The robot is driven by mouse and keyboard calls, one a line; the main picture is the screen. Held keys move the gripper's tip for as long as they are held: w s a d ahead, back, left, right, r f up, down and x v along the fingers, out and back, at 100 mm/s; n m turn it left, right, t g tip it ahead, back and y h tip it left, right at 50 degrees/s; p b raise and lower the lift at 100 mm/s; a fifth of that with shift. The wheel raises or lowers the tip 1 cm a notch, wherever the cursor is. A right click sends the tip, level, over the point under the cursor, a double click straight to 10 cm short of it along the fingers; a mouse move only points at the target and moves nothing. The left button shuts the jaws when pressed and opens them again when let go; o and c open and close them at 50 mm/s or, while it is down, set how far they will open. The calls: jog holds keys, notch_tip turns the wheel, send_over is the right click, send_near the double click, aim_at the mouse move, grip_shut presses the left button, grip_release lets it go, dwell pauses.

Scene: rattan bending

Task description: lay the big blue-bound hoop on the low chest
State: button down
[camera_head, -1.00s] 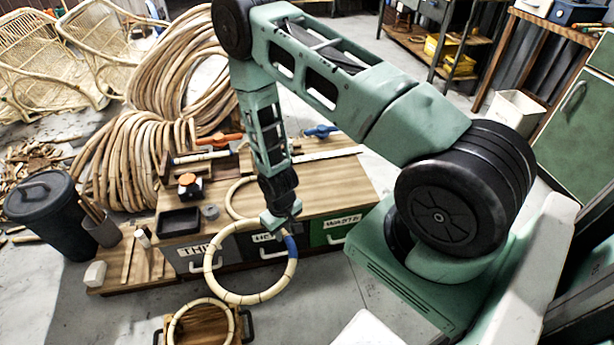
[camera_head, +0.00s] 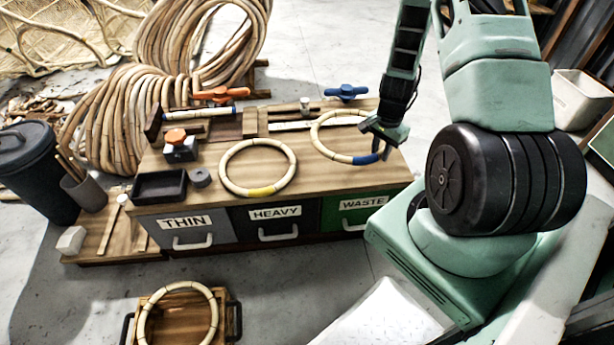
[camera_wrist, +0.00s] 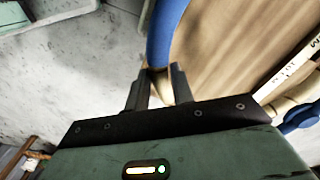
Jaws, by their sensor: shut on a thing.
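The big blue-bound hoop (camera_head: 366,159) is a pale rattan ring with a blue wrapped section. It lies over the right end of the low chest (camera_head: 300,192), roughly level with its wooden top; whether it touches the top I cannot tell. My gripper (camera_head: 374,146) is shut on the hoop's right side, by the blue binding. In the wrist view the blue part (camera_wrist: 166,32) runs up from between my fingers (camera_wrist: 158,92), with the wood top to its right and grey floor to its left.
A black tray (camera_head: 160,186), an orange-topped tool (camera_head: 180,146), an orange clamp (camera_head: 222,94) and a blue clamp (camera_head: 346,92) also sit there. Another hoop (camera_head: 148,318) rests on a crate in front.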

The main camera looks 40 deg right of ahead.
aim_at(377, 181)
jog(key=shift+s+d+f+m, duration=0.2)
jog(key=shift+s+d+m, duration=0.2)
jog(key=shift+d+m, duration=0.1)
jog(key=shift+f, duration=0.15)
notch_tip(377, 181, down, 10)
jog(key=b, duration=0.3)
jog(key=shift+r, duration=0.2)
jog(key=shift+f, duration=0.1)
jog(key=c, duration=1.2)
grip_release()
